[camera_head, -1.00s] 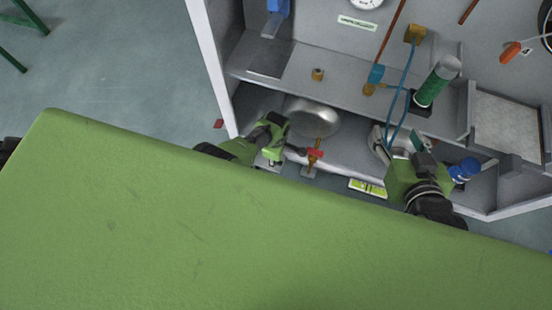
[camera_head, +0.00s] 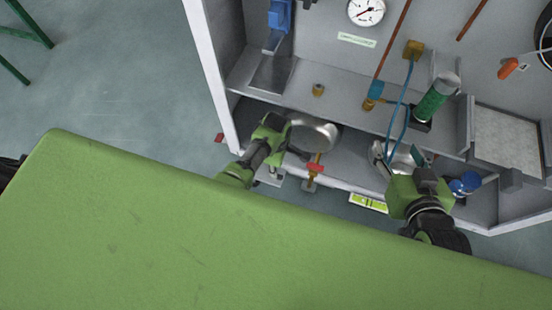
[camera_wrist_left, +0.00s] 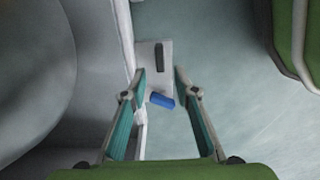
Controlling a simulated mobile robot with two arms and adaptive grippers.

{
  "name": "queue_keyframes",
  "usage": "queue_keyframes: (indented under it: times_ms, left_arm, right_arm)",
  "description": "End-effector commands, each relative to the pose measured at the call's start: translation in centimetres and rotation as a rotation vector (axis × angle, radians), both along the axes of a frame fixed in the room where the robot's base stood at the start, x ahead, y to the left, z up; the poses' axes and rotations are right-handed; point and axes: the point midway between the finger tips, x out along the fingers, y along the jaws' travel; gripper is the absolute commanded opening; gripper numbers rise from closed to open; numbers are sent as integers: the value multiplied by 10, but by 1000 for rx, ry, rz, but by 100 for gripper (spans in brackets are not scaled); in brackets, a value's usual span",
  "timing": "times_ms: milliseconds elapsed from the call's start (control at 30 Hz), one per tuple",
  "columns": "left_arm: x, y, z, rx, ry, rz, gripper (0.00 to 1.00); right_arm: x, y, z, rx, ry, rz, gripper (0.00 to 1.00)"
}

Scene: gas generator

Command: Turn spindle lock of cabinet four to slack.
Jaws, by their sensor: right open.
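My left gripper (camera_head: 275,145) is at the low left front of the cabinet (camera_head: 219,75). In the left wrist view my left gripper (camera_wrist_left: 160,76) is open and empty. Past its fingertips is a light plate (camera_wrist_left: 152,59) with a dark slot and a blue piece (camera_wrist_left: 161,100) at its lower end. I cannot tell whether this is the spindle lock. A red handle (camera_head: 315,167) on a brass-coloured fitting sits at the cabinet's front edge, right of my left gripper. My right gripper (camera_head: 397,158) is open at the lower shelf, over a round metal part it partly hides.
My green body top fills the foreground. A silver rounded vessel (camera_head: 316,134) lies behind the left gripper. A green cylinder (camera_head: 436,98), blue hose (camera_head: 401,104) and blue knob (camera_head: 467,184) are near the right arm. Clear floor (camera_head: 120,80) lies to the left.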

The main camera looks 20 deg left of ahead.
Motion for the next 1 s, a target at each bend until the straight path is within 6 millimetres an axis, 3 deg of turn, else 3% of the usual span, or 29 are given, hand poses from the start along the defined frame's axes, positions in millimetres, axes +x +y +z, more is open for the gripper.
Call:
queue_keyframes:
  times_ms: [200,400,1000]
  left_arm:
    - [1,-1,33,-2,-3,2,28]
    - [1,0,49,-1,-2,1,28]
    - [0,0,51,0,-1,2,28]
  right_arm:
    - [0,0,0,0,0,0,51]
    - [0,0,0,0,0,0,51]
    - [0,0,-1,0,2,0,51]
